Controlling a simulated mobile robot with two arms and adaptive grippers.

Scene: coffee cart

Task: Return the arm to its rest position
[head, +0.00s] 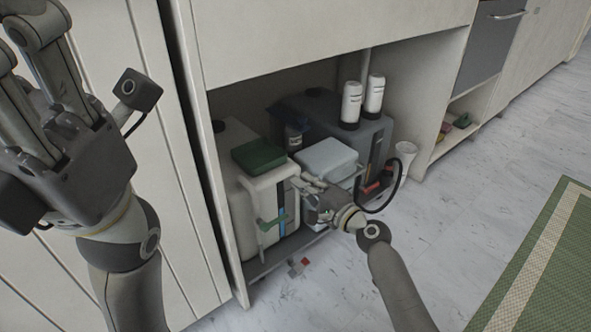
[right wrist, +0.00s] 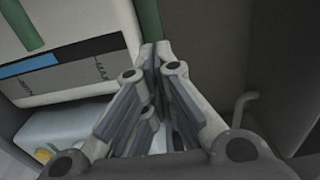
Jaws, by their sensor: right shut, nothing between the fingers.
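My right arm reaches into the open cabinet bay at the lower middle of the head view. Its gripper (head: 312,184) is in front of the containers there. In the right wrist view its fingers (right wrist: 157,52) are closed together with nothing between them. A white container with a blue level strip and MIN and MAX marks (right wrist: 75,75) is close by on the left. I cannot tell whether the fingers touch it. My left gripper (head: 40,120) is raised at the left of the head view, in front of the white panels. Its fingertips are cut off.
The bay holds the white container with a green lid (head: 259,154), a container with a pale blue lid (head: 327,157) and a dark box (head: 372,140) bearing two white bottles. A black hose loops at right. The floor (head: 450,210) and green mat (head: 540,260) are clear.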

